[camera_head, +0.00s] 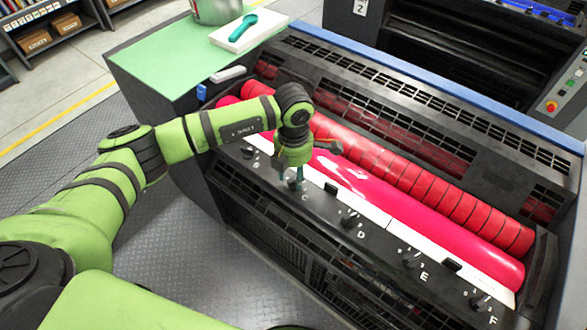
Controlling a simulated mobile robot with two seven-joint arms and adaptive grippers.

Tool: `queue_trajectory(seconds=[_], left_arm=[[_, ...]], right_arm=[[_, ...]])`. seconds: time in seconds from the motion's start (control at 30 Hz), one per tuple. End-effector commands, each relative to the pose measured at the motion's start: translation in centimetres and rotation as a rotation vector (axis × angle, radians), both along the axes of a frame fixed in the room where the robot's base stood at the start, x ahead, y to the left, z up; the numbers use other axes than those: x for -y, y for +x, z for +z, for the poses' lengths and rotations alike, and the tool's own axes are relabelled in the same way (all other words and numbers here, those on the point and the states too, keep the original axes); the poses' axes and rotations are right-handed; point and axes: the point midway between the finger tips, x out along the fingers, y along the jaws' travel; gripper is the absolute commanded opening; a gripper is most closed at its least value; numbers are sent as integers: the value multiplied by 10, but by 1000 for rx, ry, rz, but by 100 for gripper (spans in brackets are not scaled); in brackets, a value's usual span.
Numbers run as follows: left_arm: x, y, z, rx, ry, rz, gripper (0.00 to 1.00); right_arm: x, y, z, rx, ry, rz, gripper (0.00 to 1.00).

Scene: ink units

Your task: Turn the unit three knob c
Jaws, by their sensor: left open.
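The ink unit's dark front panel (385,243) carries a row of small black knobs with white letters. Knob C (296,183) is near the left part of the row, just above its letter C. My left gripper (290,179) is open over knob C, its fingertips pointing down around or beside it; I cannot tell whether they touch. Knob D (349,218), knob E (411,258) and knob F (479,299) follow to the right. The knobs left of C are partly hidden by my arm. My right gripper is not in view.
A glossy pink-red roller (430,215) and a segmented red roller (420,180) lie behind the panel. A green-topped cabinet (160,62) holds a white block with a teal spatula (243,27) and a metal pot (216,8). Unit 2 (430,50) stands behind. Open floor (170,255) lies at left.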

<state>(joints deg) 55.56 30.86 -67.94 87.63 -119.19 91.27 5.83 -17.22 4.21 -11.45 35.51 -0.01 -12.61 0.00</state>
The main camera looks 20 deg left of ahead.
Motion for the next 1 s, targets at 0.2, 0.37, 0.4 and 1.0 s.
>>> queue_trajectory(seconds=[0.2,0.37,0.4,1.0], left_arm=[[0,0,-8,1,-1,-2,42],[1,0,-8,0,-1,-2,38],[1,0,-8,0,-1,-2,22],[0,-1,-9,-1,-1,76,0]], right_arm=[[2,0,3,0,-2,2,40],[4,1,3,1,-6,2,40],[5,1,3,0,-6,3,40],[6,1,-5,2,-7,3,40]])
